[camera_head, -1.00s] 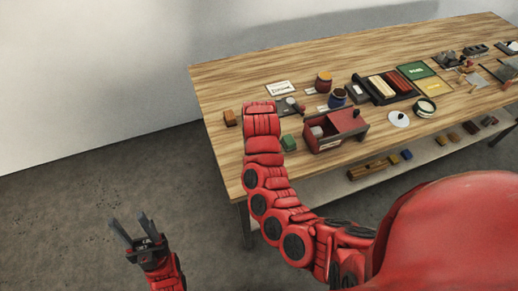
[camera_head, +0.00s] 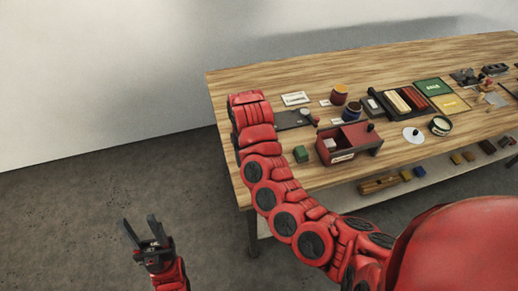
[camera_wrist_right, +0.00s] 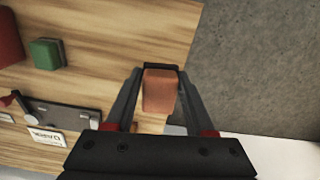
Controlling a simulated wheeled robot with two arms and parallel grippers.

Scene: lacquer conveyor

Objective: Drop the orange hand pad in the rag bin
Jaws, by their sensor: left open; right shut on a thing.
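The orange hand pad (camera_wrist_right: 160,92) is a small block between the fingers of my right gripper (camera_wrist_right: 155,72) in the right wrist view. The fingers are shut on it, near the table's edge. I cannot tell whether it still touches the table. In the head view my right arm hides the pad and gripper. A red open-topped box (camera_head: 344,152) with a small white label stands on the table, right of my right arm; I cannot read the label or tell whether it is the rag bin. My left gripper (camera_head: 138,219) is open and empty over the floor.
The wooden table (camera_head: 290,72) holds a green block (camera_head: 301,153), a dark plate (camera_head: 290,120), jars (camera_head: 339,94) and a tray of coloured bars (camera_head: 405,101). A lower shelf (camera_head: 345,195) carries several blocks. The floor (camera_head: 70,210) at left is clear.

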